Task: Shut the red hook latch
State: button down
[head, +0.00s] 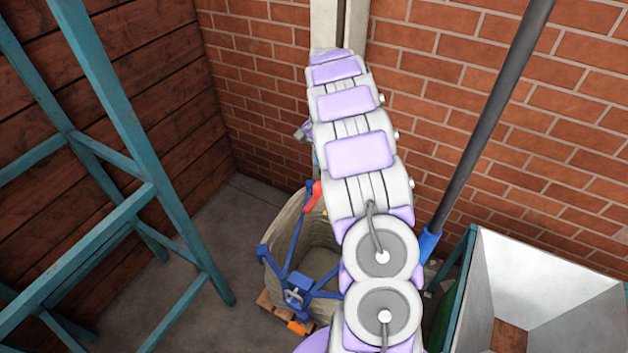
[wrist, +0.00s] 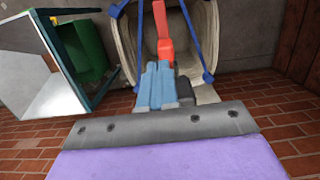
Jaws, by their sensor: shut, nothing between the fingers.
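The red hook latch (head: 314,196) shows in the head view as a short red bar at the upper rim of a beige tub, just left of my arm. In the wrist view the red latch (wrist: 163,34) stands straight beyond my fingertips, its lower end close to them. I cannot tell whether they touch. My gripper (wrist: 158,68) has its blue-grey fingers together with nothing between them. In the head view my arm hides the gripper.
Blue straps (head: 295,245) surround the beige tub (head: 318,250), with an orange piece (head: 298,327) low at its front. A teal frame (head: 110,100) stands left, a pale metal hopper (head: 540,280) right. A dark pole (head: 490,120) slants beside my arm. Brick walls close the back.

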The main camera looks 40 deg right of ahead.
aim_at(314, 200)
notch_tip(314, 200, down, 4)
jog(key=shift+r, duration=0.1)
jog(key=a+f, duration=0.1)
jog(key=f, duration=0.1)
jog(key=f+p, duration=0.1)
jog(key=f, duration=0.2)
jog(key=a+f, duration=0.1)
jog(key=f, duration=0.2)
jog(key=shift+s+a+f, duration=0.2)
jog(key=shift+a+f, duration=0.05)
jog(key=shift+a, duration=0.1)
jog(key=shift+s+d+f, duration=0.1)
jog(key=shift+d+f, duration=0.35)
jog(key=shift+f, duration=0.3)
jog(key=shift+a, duration=0.1)
jog(key=shift+a, duration=0.1)
jog(key=shift+f, duration=0.1)
